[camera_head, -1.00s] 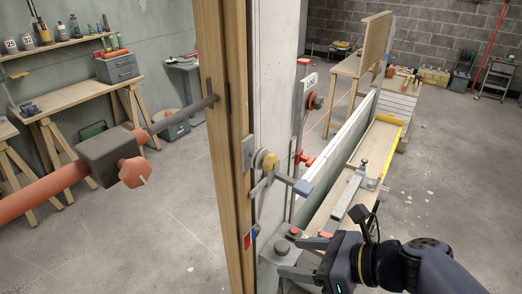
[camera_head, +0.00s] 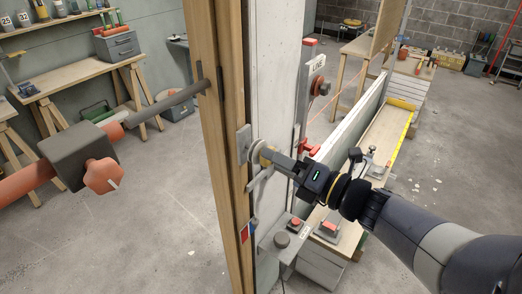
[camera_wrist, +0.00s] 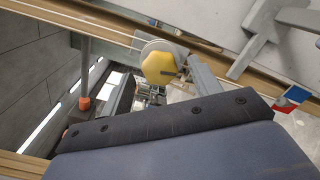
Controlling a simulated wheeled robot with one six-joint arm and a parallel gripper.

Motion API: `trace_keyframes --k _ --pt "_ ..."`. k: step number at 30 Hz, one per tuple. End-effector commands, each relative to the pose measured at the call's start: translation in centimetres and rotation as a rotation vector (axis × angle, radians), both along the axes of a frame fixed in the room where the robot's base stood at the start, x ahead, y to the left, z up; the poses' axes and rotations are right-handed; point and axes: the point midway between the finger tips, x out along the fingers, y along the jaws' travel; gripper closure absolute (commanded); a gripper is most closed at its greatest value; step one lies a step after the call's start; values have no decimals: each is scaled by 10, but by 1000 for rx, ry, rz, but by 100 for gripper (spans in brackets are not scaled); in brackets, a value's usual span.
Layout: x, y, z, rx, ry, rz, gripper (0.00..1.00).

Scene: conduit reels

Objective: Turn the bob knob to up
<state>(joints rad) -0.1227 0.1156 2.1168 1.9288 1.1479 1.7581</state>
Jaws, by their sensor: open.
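A yellow faceted knob (camera_wrist: 160,68) on a grey round disc shows at the top of the wrist view. It is mounted on the wooden post (camera_head: 205,120), and in the head view (camera_head: 266,155) my gripper partly hides it. No readable label marks it as the bob knob. My gripper (camera_head: 272,158) is open, its fingers pointing left at this knob. In the wrist view the fingers (camera_wrist: 162,85) stand on either side of the knob's lower part; whether they touch it I cannot tell. A grey lever (camera_head: 260,182) hangs just below.
A red knob (camera_head: 318,86) sits on a panel marked LINE (camera_head: 319,67). An orange knob (camera_head: 103,175) is on a dark block at left. A long bench (camera_head: 375,140) lies behind my arm.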

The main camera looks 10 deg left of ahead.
Motion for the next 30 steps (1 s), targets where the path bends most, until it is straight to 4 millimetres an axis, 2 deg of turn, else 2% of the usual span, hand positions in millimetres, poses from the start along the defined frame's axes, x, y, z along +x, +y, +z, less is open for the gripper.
trace_keyframes --k 3,9,13,22,30 --pt "7 18 0 0 1 5 41" --pt "18 39 0 0 0 1 41" --pt "20 45 0 0 -1 1 41" --pt "21 47 0 0 -2 -1 41" --pt "21 47 0 -1 -2 0 61"
